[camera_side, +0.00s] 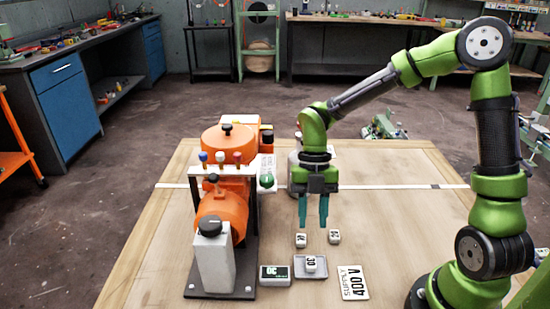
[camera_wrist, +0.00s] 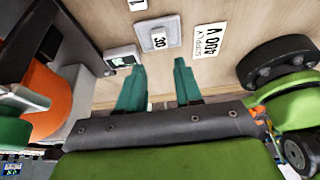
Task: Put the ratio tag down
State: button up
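My gripper (camera_side: 312,224) hangs fingers-down above the table, with its two teal fingers apart and nothing between them. The wrist view also shows the open gripper (camera_wrist: 159,66). A small white tag (camera_side: 310,262) lies on a shallow grey tray (camera_side: 322,275) below and in front of the fingers; in the wrist view this tag (camera_wrist: 159,40) appears to read "30". Two more small white tags, a left one (camera_side: 301,240) and a right one (camera_side: 334,236), lie on the bare table just behind the tray. Which of them is called the ratio tag is not clear.
A dark box marked "DC" (camera_side: 274,274) sits left of the tray. A "SUPPLY 400 V" card (camera_side: 353,282) lies to its right. The orange machine (camera_side: 222,205) with a grey block (camera_side: 213,262) stands at left. The table right of the tags is clear.

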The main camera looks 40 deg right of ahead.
jog(key=s+d+r+m+t, duration=0.1)
jog(key=r+m, duration=0.4)
jog(key=m, duration=0.5)
jog(key=s+d+r+m+t, duration=0.1)
jog(key=s+r+m+t, duration=0.3)
jog(key=m, duration=0.6)
jog(key=s+d+r+m+t+h, duration=0.1)
jog(key=r+m+t, duration=0.4)
jog(key=m, duration=0.6)
jog(key=shift+s+r, duration=0.35)
jog(key=shift+s, duration=0.5)
jog(key=shift+o, duration=0.3)
